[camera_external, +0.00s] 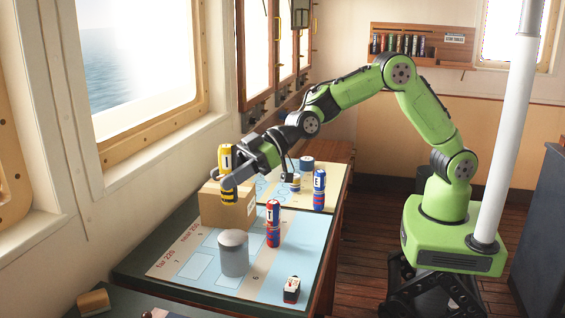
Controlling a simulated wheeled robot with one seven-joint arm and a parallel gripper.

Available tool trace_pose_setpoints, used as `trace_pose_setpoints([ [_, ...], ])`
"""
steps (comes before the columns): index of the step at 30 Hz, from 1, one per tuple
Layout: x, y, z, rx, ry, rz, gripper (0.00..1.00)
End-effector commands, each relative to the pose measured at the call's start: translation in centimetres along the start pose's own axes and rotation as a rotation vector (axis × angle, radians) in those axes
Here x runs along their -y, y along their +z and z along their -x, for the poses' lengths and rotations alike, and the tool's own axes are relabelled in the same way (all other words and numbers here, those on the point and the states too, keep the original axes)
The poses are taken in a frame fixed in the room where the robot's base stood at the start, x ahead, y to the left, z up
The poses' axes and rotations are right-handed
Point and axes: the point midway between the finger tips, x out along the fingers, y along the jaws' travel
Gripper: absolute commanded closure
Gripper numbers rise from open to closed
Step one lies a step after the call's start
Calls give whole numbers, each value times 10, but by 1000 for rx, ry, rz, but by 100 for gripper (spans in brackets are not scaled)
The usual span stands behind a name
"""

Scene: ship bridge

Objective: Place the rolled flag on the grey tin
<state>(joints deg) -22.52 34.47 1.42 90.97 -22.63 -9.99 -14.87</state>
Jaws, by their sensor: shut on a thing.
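My gripper (232,178) is shut on a yellow and black rolled flag (225,158). The flag is upright, with a white label near its top, and the fingers cross its middle. It is in front of the cardboard box in the picture; I cannot tell whether its lower end touches anything. The grey tin (233,258) stands upright on the chart table, below and slightly right of the gripper in the picture. Its rounded top shows bare.
A cardboard box (208,212) stands behind the tin. A red and blue roll (273,228) stands right of the tin, and a blue and red one (319,190) farther back. A small red, black and white object (291,291) is near the table's front edge.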

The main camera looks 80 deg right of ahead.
Motion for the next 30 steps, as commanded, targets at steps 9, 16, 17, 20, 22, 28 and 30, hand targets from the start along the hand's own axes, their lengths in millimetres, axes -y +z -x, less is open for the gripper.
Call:
trace_pose_setpoints([
  [9, 0, 57, -23, 5, 0, -2, 88],
  [16, 0, 84, -34, 2, 0, -1, 88],
  [17, 0, 84, -34, 2, 0, 0, 88],
  [20, 0, 83, -34, 2, 0, -1, 88],
  [22, 0, 84, -34, 1, 1, -1, 88],
  [28, 0, 86, -35, 2, 1, -1, 46],
  [30, 0, 86, -35, 2, 1, -1, 35],
])
